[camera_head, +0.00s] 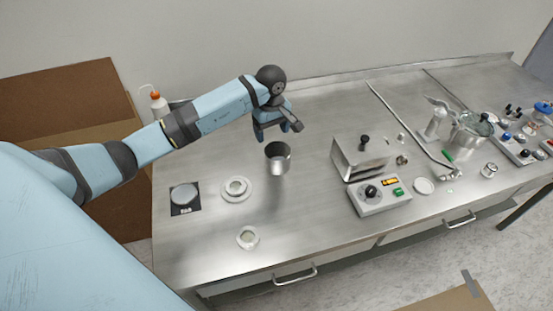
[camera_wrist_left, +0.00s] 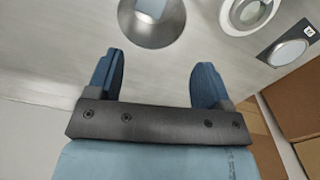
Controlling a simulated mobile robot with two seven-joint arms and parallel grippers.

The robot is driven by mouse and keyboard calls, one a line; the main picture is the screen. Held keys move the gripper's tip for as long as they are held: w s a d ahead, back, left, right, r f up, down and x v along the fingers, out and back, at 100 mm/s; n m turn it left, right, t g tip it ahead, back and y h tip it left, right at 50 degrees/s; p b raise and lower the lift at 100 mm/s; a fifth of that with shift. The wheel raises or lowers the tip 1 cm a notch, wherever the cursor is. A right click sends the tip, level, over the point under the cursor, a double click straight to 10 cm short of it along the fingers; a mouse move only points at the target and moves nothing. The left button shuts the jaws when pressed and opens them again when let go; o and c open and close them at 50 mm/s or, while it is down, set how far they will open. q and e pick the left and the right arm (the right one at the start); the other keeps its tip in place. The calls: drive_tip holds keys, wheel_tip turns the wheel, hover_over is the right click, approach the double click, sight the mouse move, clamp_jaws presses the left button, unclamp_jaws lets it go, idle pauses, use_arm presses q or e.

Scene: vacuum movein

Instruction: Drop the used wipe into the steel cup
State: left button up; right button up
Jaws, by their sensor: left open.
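The steel cup (camera_head: 278,162) stands upright on the steel bench. In the left wrist view the cup (camera_wrist_left: 151,36) is partly cut off by the top edge. A pale blue-white patch, which looks like the wipe (camera_wrist_left: 152,8), shows within the cup's outline there; how deep it sits I cannot tell. In the head view the inside of the cup is too small to make the wipe out. My left gripper (camera_head: 278,130) is open and empty, just behind and above the cup. Its two blue fingers (camera_wrist_left: 158,72) are spread apart in the wrist view. My right gripper is not in view.
A white ringed dish (camera_head: 237,197), a black plate with a round disc (camera_head: 185,196) and a small dish (camera_head: 248,238) lie left and in front of the cup. A steel box (camera_head: 360,160) and control unit (camera_head: 378,200) stand to the right. A bottle (camera_head: 158,105) stands behind my left arm.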

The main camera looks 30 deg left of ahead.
use_arm(q)
wheel_tip(320, 180, up, 14)
drive_tip(key=b, duration=0.2)
drive_tip(key=shift+f, duration=0.25)
